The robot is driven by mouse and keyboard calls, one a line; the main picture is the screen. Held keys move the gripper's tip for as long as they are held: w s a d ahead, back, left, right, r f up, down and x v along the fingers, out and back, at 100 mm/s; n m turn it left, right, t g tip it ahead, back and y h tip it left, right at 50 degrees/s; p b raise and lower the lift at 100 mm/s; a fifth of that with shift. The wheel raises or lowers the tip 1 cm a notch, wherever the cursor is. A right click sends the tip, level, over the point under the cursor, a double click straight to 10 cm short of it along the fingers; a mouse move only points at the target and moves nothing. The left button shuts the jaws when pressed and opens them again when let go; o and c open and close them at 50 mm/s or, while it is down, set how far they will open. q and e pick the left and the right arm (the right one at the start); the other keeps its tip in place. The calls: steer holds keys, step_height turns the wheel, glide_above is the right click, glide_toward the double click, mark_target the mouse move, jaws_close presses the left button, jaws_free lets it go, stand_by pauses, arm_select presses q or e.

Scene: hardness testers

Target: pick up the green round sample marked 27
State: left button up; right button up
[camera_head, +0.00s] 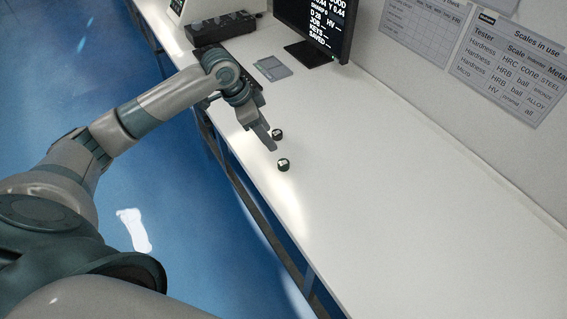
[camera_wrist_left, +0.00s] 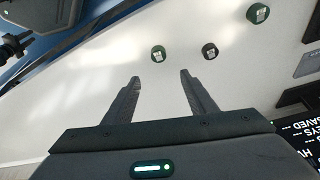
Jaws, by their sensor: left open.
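In the left wrist view a green round sample (camera_wrist_left: 158,53) stands just beyond the fingertips, roughly in line with the gap between them. A darker, nearly black round sample (camera_wrist_left: 209,50) is right of it, beyond the right finger. Another green round sample (camera_wrist_left: 257,13) is farther off at the upper right. Each has a pale label; the numbers are too small to read. My left gripper (camera_wrist_left: 159,77) is open and empty. In the head view my left gripper (camera_head: 271,142) points down at the table beside a dark sample (camera_head: 277,133) and a green one (camera_head: 283,164); a third seems hidden there.
The white table (camera_head: 400,190) is clear to the right and front. A monitor (camera_head: 314,27), a flat grey pad (camera_head: 272,68) and a dark box (camera_head: 220,27) stand toward the back. The table's near edge drops to the blue floor (camera_head: 190,190).

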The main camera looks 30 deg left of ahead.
arm_select(q)
steer(key=p, duration=0.2)
glide_above(284, 162)
steer(key=s+a, duration=0.1)
steer(key=a, duration=0.1)
steer(key=f, duration=0.7)
steer(key=shift+s+d+f, duration=0.2)
steer(key=shift+d+f, duration=0.05)
steer(key=shift+f, duration=0.05)
steer(key=shift+d+f+p, duration=0.1)
steer(key=shift+f+p, duration=0.2)
steer(key=shift+f, duration=0.1)
steer(key=x, duration=0.1)
steer(key=p+x, duration=0.1)
steer(key=x, duration=0.1)
steer(key=shift+s+f, duration=0.1)
steer(key=shift+s, duration=0.1)
steer(key=shift+w+f+p, duration=0.2)
steer(key=shift+f+p, duration=0.1)
steer(key=shift+f, duration=0.35)
steer(key=c, duration=1.1)
